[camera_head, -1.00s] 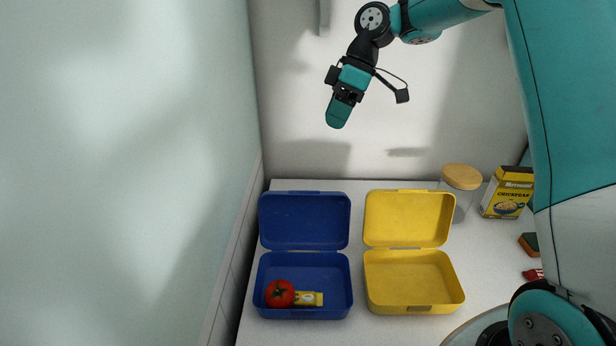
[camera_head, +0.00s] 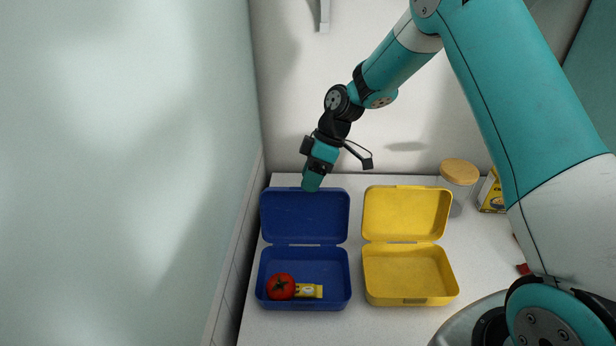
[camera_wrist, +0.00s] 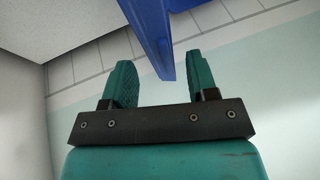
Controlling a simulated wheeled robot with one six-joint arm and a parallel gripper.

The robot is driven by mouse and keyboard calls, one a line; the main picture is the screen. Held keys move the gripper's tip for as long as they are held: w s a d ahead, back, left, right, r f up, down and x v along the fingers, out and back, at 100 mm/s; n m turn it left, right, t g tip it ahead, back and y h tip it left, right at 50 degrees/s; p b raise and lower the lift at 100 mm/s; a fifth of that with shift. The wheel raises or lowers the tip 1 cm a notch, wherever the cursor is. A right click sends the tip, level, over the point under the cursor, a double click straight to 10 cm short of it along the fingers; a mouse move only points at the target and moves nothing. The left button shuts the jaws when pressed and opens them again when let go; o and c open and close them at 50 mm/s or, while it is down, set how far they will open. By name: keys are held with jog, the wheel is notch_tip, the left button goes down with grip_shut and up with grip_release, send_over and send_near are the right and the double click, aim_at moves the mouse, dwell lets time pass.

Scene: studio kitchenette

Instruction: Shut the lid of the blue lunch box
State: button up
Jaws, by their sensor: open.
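The blue lunch box (camera_head: 303,305) stands on the counter at the left, its lid (camera_head: 303,217) raised open at the back. A red tomato (camera_head: 281,287) and a small yellow packet (camera_head: 309,291) lie in its base. My gripper (camera_head: 311,184) is at the top edge of the lid, right of its middle. In the wrist view my gripper (camera_wrist: 157,85) is open, and the blue lid (camera_wrist: 150,30) shows edge-on, its end reaching between the fingertips. I cannot tell whether a finger touches the lid.
An open yellow lunch box (camera_head: 410,299), empty, stands close to the right of the blue one. A jar with a wooden lid (camera_head: 459,174) and a yellow carton (camera_head: 491,192) stand behind it to the right. A wall (camera_head: 130,180) rises close on the left.

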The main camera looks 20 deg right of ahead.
jog(key=shift+x, duration=0.75)
